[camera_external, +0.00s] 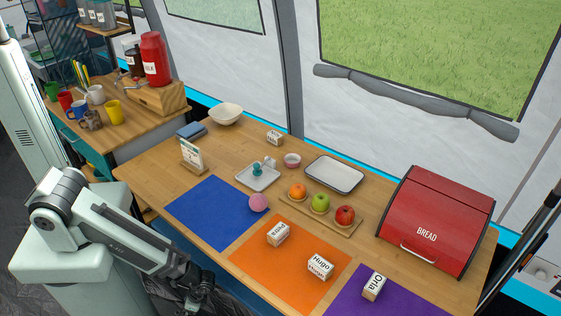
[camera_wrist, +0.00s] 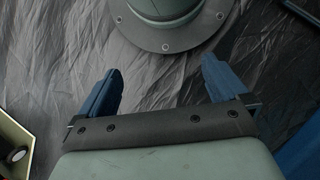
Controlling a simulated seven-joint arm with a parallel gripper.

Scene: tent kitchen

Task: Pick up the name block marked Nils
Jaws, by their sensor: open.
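Several white-and-wood name blocks are on the table in the external view. A small block (camera_external: 274,137) stands near the back edge, beside a small pink bowl; its short word is too small to read surely, but may be Nils. A block (camera_external: 278,233) with upside-down lettering and the Hugo block (camera_external: 320,267) are on the orange mat (camera_external: 262,262). The Orla block (camera_external: 374,287) is on the purple mat (camera_external: 400,306). My gripper (camera_external: 203,300) is low in front of the table, away from all blocks. In the wrist view my gripper (camera_wrist: 160,85) is open and empty.
A blue mat (camera_external: 212,210), pink ball (camera_external: 258,202), tray with a stamp-like teal item (camera_external: 258,178), fruit board (camera_external: 318,212), white tray (camera_external: 334,174) and red bread box (camera_external: 436,220) share the table. A cream bowl (camera_external: 226,114) is at the back left.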

